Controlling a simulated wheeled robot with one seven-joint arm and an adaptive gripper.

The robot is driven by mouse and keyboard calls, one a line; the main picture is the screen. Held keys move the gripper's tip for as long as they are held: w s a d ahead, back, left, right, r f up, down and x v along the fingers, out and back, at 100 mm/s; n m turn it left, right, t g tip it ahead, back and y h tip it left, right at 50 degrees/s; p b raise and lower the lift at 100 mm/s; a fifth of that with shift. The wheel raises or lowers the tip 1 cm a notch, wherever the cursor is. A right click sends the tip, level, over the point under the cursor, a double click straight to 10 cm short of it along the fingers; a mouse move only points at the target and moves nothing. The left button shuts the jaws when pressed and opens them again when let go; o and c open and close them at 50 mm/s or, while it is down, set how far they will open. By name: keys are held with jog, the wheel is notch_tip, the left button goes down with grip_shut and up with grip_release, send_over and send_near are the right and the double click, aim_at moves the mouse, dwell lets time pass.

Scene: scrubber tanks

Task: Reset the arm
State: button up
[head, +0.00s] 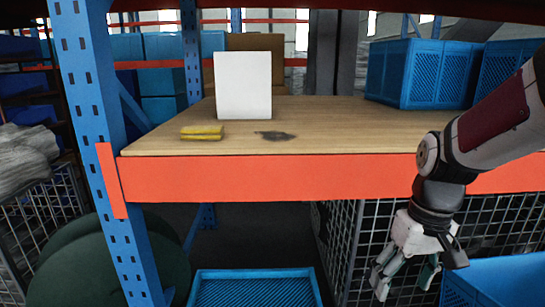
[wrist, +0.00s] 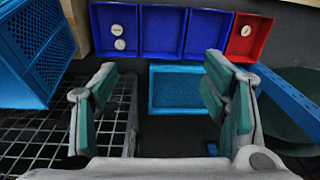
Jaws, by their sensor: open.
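My gripper (head: 406,279) hangs at the right of the head view, in front of the shelf's orange beam and below its board. Its fingers point down and are spread apart with nothing between them. In the wrist view my gripper (wrist: 166,112) shows as two green-padded fingers, open and empty. My arm comes in from the right edge of the head view and bends down at the wrist.
A wooden shelf (head: 350,128) holds a white box (head: 243,85), a yellow sponge-like block (head: 202,132) and a blue crate (head: 410,73). A blue upright (head: 100,130) stands left. Below are a blue tray (head: 255,288) and wire mesh (head: 385,225). The wrist view shows blue bins (wrist: 163,32) and a red bin (wrist: 248,38).

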jog(key=s+a+r, duration=0.2)
jog(key=s, duration=0.6)
jog(key=s+a+r+m, duration=0.1)
jog(key=s+r, duration=0.2)
jog(key=s, duration=0.5)
jog(key=s+a+r, duration=0.2)
jog(key=s, duration=0.6)
notch_tip(320, 180, up, 29)
jog(key=d+t+p, duration=0.1)
jog(key=t+p, duration=0.3)
jog(key=p, duration=2.4)
jog(key=shift+h, duration=0.4)
